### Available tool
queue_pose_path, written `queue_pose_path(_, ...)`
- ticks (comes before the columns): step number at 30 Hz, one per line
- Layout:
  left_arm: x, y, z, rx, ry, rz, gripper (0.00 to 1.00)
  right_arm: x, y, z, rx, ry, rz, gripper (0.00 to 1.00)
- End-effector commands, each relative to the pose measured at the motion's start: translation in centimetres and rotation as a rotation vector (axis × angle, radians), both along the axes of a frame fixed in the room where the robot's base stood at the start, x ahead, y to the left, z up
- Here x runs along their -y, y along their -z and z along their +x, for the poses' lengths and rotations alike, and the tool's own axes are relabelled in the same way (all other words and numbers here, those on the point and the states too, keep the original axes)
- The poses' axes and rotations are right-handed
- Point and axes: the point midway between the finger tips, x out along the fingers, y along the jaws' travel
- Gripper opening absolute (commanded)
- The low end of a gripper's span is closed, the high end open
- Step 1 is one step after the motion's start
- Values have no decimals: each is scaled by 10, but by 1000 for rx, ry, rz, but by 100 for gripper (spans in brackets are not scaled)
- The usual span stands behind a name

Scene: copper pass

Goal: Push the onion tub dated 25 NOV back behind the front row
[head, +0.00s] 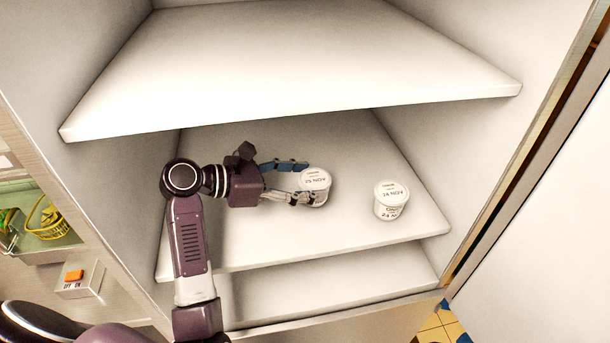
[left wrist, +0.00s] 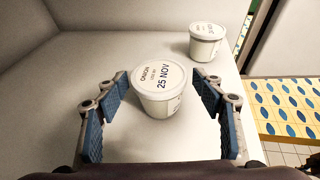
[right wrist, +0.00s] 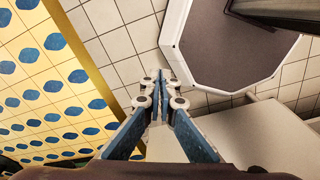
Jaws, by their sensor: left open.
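The onion tub dated 25 NOV (head: 316,178) is a white lidded tub standing upright on the middle shelf (head: 250,245). In the left wrist view its lid label faces me, and the tub (left wrist: 158,90) sits between the finger pads. My left gripper (head: 307,183) is open, with one finger on each side of this tub; in the left wrist view (left wrist: 160,84) gaps show beside it. A second white tub, dated 24 NOV (head: 390,198), stands to the right; it also shows in the left wrist view (left wrist: 207,40). My right gripper (right wrist: 165,80) is shut and empty, away from the shelf.
An upper shelf (head: 290,60) overhangs the tubs, and a lower shelf (head: 330,285) lies beneath. Cabinet walls close in both sides. The middle shelf is bare behind the tubs. A switch box (head: 79,278) and a yellow basket (head: 50,220) are outside, at left.

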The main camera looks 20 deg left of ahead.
Motion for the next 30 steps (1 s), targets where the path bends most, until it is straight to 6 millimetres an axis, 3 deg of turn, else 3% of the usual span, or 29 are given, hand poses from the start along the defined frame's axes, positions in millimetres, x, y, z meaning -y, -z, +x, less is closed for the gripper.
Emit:
queue_pose_path(13,3,1,3,-3,2,-2,62,-4,-4,29,45,0,7,0)
queue_pose_path(30,50,25,50,-3,2,-1,62,0,-24,16,24,-1,2,0)
